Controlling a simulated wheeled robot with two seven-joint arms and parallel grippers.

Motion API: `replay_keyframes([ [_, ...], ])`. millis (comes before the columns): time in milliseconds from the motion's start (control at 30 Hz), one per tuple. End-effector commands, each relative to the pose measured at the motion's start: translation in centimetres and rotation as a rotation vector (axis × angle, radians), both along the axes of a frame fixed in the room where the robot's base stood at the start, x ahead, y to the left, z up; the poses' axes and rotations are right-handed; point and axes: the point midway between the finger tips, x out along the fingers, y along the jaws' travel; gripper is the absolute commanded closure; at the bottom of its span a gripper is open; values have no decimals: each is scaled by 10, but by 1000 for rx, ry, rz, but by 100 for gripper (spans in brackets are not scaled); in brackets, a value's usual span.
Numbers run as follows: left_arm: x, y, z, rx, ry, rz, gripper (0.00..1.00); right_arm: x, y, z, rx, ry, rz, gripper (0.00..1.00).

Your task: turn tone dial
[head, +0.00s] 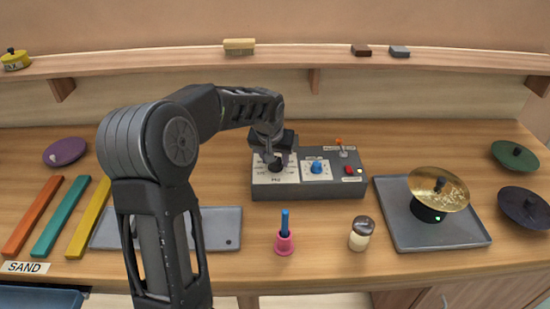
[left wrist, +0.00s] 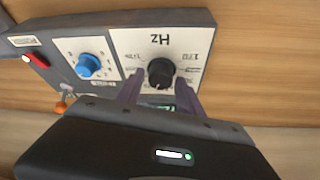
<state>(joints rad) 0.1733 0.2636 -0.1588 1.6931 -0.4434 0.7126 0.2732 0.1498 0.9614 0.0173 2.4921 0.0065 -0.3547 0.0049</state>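The tone box (head: 310,192) is a grey console on the table. Its black dial (left wrist: 160,73) sits on a white plate marked Hz, which I take for the tone dial. In the head view the black dial (head: 275,167) is partly hidden by my left gripper (head: 276,157), which points down over it. In the left wrist view my left gripper (left wrist: 158,92) has its two fingers apart, one on each side of the dial. A gap seems to show between fingers and dial. My right gripper is in neither view.
Beside the dial are a blue knob (head: 316,167), a red switch (head: 349,170) and an orange-tipped lever (head: 340,145). A tray (head: 465,232) with a gold cymbal (head: 440,188) stands at right. A pink-and-blue bell (head: 284,240) and a shaker (head: 361,235) stand in front.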

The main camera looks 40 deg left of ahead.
Motion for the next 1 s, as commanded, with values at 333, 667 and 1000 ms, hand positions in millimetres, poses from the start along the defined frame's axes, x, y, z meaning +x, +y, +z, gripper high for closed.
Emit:
replay_keyframes([
  [333,0,0,0,0,0,1,46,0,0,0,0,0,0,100],
  [667,-10,-4,27,1,-5,1,46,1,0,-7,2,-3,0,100],
  [1000,-27,-11,70,0,-2,1,46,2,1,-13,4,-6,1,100],
])
